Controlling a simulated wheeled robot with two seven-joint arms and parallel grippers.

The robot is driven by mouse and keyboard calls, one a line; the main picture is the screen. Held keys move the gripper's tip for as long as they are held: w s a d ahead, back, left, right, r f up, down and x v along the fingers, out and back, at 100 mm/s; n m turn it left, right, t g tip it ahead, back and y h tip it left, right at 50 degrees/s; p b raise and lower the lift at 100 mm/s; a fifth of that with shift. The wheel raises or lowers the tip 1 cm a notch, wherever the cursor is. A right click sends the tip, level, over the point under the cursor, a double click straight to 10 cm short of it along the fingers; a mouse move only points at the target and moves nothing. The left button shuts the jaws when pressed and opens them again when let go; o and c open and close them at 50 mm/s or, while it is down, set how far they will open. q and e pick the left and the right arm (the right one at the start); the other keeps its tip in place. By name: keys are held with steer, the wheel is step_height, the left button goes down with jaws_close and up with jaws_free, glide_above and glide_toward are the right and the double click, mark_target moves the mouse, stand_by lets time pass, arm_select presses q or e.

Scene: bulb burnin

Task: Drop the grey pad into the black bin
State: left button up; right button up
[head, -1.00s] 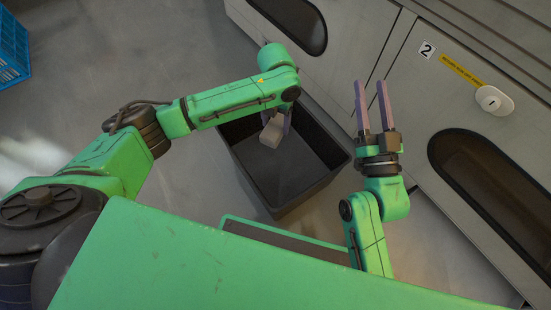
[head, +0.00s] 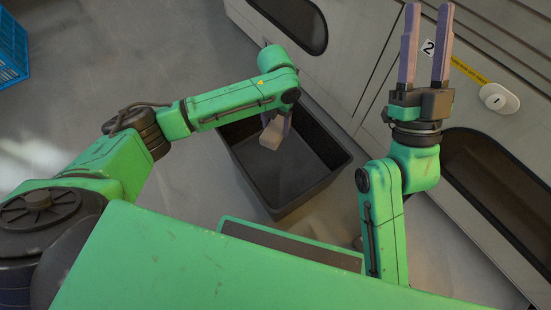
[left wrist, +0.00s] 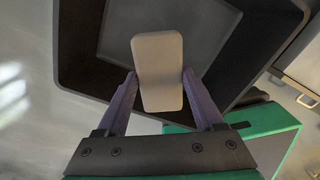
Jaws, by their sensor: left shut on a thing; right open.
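The grey pad (left wrist: 159,72) is a rounded rectangular block in the left wrist view, held between the two fingers of my left gripper (left wrist: 160,92). In the head view the pad (head: 272,136) shows below the end of my left arm, and my left gripper (head: 279,127) is partly hidden by that arm. The black bin (head: 329,180) stands open on the floor, and the pad is over its opening. The bin's wall also shows in the left wrist view (left wrist: 77,50). My right gripper (head: 425,50) is open and empty, its fingers pointing up in the picture, right of the bin.
A blue crate (head: 12,48) sits on the floor at the far left. Floor between crate and bin is clear.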

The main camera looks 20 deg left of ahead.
arm_select(q)
steer(key=o, duration=1.4)
arm_select(e)
steer(key=shift+f, duration=0.1)
arm_select(q)
steer(key=shift+r, duration=0.1)
steer(key=shift+r, duration=0.15)
step_height(320, 180, up, 2)
steer(key=shift+r+p, duration=0.25)
steer(key=shift+p, duration=0.55)
step_height(320, 180, up, 2)
steer(key=shift+r+p, duration=0.2)
steer(key=shift+p, duration=0.4)
arm_select(e)
steer(key=s+a+f+m+g+h, duration=0.2)
steer(key=f+g, duration=0.7)
steer(key=f, duration=1.8)
arm_select(q)
step_height(320, 180, up, 4)
steer(key=shift+f+p, duration=0.25)
steer(key=shift+p, duration=0.65)
step_height(320, 180, up, 6)
steer(key=shift+f+p, duration=0.15)
steer(key=shift+p, duration=1.1)
arm_select(e)
steer(key=s+a+f+g+h, duration=0.2)
steer(key=s+f+g, duration=0.3)
steer(key=s+f, duration=0.3)
steer(key=shift+s+f, duration=0.3)
steer(key=shift+f, duration=0.2)
